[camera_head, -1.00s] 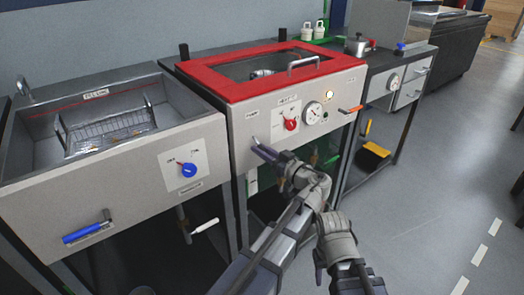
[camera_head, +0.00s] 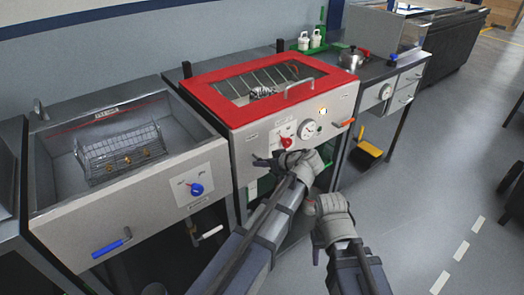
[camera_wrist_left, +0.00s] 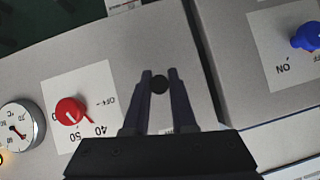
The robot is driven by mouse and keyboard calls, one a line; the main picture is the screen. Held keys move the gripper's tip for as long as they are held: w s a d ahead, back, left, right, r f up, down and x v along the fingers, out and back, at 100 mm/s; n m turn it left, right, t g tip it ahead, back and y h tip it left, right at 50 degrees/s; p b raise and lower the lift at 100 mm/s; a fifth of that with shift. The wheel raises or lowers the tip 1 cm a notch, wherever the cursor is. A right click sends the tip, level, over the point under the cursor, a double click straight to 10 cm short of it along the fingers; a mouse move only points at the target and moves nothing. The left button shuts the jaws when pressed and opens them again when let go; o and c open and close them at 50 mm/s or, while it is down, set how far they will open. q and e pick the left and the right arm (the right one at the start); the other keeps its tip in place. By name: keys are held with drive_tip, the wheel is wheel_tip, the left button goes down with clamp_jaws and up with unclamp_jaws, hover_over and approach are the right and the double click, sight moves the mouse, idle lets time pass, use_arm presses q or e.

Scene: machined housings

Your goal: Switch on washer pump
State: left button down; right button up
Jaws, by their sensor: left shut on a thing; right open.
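The washer (camera_head: 240,140) with the red-framed lid stands at the centre of the head view. My left gripper (camera_head: 258,160) is at the left part of its front panel. In the left wrist view my left gripper (camera_wrist_left: 160,80) has its two fingers around a small dark round switch knob (camera_wrist_left: 159,85), shut on it. The panel's red dial (camera_wrist_left: 70,111) is beside it; it also shows in the head view (camera_head: 286,142). A lamp (camera_head: 322,111) on the panel glows. My right gripper (camera_head: 317,256) is low at the right, partly hidden by its wrist, and touches nothing visible.
A sink unit with a wire basket (camera_head: 122,150), a blue dial (camera_head: 197,189) and a blue handle (camera_head: 112,245) stands left. A round gauge (camera_head: 307,130) and an orange handle (camera_head: 347,122) are right of the red dial.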

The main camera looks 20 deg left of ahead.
sight(258, 158)
use_arm(q)
drive_tip(key=r+g+h+p, duration=0.1)
drive_tip(key=p, duration=0.2)
drive_tip(key=r+g+h+p, duration=0.1)
drive_tip(key=h+p, duration=0.1)
drive_tip(key=p, duration=0.1)
drive_tip(key=shift+w+a+r, duration=0.2)
drive_tip(key=shift+r, duration=0.15)
drive_tip(key=shift+w+a+r+g+h+p, duration=0.1)
drive_tip(key=shift+g+h+p, duration=0.35)
drive_tip(key=shift+p, duration=0.3)
drive_tip(key=shift+a+r+g+h+p, duration=0.1)
drive_tip(key=shift+g+h+p, duration=0.25)
drive_tip(key=shift+h+p, duration=0.3)
drive_tip(key=c, duration=0.7)
unclamp_jaws()
drive_tip(key=shift+c, duration=0.2)
drive_tip(key=p+v, duration=0.6)
drive_tip(key=shift+d+r, duration=0.1)
drive_tip(key=shift+r, duration=0.3)
drive_tip(key=shift+d+r+p, duration=0.3)
drive_tip(key=shift+r+p, duration=0.15)
drive_tip(key=shift+p, duration=0.25)
drive_tip(key=shift+f, duration=0.1)
